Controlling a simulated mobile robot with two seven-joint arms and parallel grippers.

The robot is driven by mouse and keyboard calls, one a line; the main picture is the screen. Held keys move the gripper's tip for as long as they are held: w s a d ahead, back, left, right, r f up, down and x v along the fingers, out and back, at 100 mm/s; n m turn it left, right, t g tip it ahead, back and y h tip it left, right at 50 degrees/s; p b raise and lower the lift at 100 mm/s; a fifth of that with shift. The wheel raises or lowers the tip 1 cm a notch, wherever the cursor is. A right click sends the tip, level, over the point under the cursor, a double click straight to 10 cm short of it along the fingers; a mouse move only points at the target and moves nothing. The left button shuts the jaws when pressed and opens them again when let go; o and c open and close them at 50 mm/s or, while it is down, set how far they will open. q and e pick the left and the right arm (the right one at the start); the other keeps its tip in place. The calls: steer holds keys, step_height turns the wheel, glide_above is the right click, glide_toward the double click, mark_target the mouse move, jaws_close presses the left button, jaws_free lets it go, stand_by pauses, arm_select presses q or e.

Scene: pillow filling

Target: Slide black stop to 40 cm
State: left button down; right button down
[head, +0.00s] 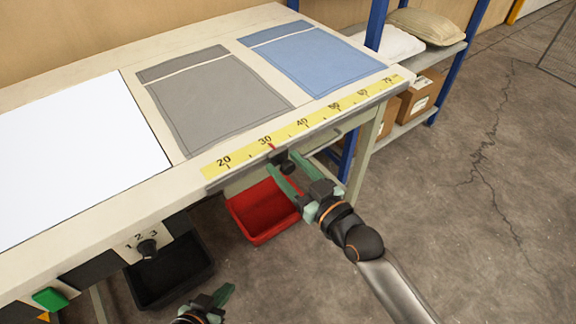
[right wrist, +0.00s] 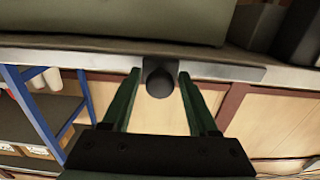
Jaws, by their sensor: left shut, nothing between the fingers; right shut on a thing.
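The black stop (head: 284,157) sits on the front edge of the table, below the yellow ruler (head: 318,115). Its small red pointer (head: 272,147) is at about the 30 mark, left of the 40. My right gripper (head: 283,172) is shut on the stop's knob, with one finger on each side. The right wrist view shows the round black knob (right wrist: 160,82) between the green fingers, in front of a grey rail (right wrist: 225,72). My left gripper (head: 222,297) is low at the bottom of the picture, shut and empty, away from the ruler.
A grey cover (head: 215,100) and a blue cover (head: 315,60) lie flat on the table beside a white panel (head: 70,150). A red bin (head: 262,212) and a black bin (head: 170,275) are below. A blue-posted shelf stands behind. The table edge right of the stop looks clear.

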steer(key=shift+d, duration=0.1)
steer(key=w+d+b, duration=0.1)
steer(key=w+d, duration=0.1)
steer(key=w+d+b, duration=0.1)
steer(key=d, duration=0.2)
steer(key=w+d+b, duration=0.1)
steer(key=w+d, duration=0.1)
steer(key=shift+w+d+f, duration=0.2)
steer(key=shift+w+d, duration=0.1)
steer(key=shift+d, duration=0.05)
steer(key=shift+w+d+r, duration=0.1)
steer(key=shift+w+d, duration=0.05)
steer(key=shift+d, duration=0.05)
steer(key=c, duration=0.5)
jaws_free()
